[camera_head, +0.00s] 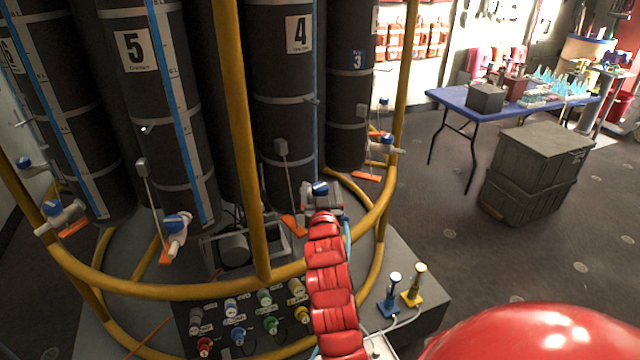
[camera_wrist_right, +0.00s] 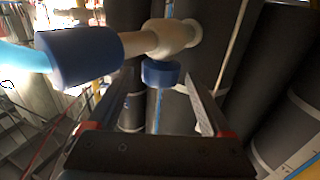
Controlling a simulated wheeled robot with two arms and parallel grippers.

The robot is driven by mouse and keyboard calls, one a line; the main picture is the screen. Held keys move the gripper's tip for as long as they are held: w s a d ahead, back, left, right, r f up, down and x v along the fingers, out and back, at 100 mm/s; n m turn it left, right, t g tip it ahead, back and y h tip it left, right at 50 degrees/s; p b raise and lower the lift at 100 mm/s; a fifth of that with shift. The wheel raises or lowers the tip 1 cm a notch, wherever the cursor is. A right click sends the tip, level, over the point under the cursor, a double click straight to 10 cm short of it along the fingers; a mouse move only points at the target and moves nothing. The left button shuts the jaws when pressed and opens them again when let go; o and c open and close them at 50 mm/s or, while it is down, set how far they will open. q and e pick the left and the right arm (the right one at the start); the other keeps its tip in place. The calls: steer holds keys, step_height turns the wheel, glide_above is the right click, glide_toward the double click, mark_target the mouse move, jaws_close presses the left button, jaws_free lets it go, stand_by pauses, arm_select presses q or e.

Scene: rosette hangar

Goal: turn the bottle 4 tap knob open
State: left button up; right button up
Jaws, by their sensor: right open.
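Bottle 4 (camera_head: 285,110) is a tall dark cylinder with a white "4" label, standing behind the yellow rail. Its tap has a blue knob (camera_head: 320,188), low in front of the bottle. My right arm reaches up to it, and my right gripper (camera_head: 322,205) is at the tap, mostly hidden behind its own red arm. In the right wrist view the blue knob (camera_wrist_right: 160,73) hangs under a beige pipe fitting (camera_wrist_right: 170,38). My open right gripper (camera_wrist_right: 158,82) has one finger on each side of the knob; I cannot tell whether they touch it. My left gripper is not in view.
A yellow tubular rail (camera_head: 150,291) circles the bottles, with an upright post (camera_head: 240,130) left of my arm. A larger blue cylinder (camera_wrist_right: 78,55) with a light-blue hose is beside the knob. Below is a panel of coloured plugs (camera_head: 250,320). Green crates (camera_head: 535,170) stand right on open floor.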

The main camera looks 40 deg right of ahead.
steer(key=shift+x, duration=0.95)
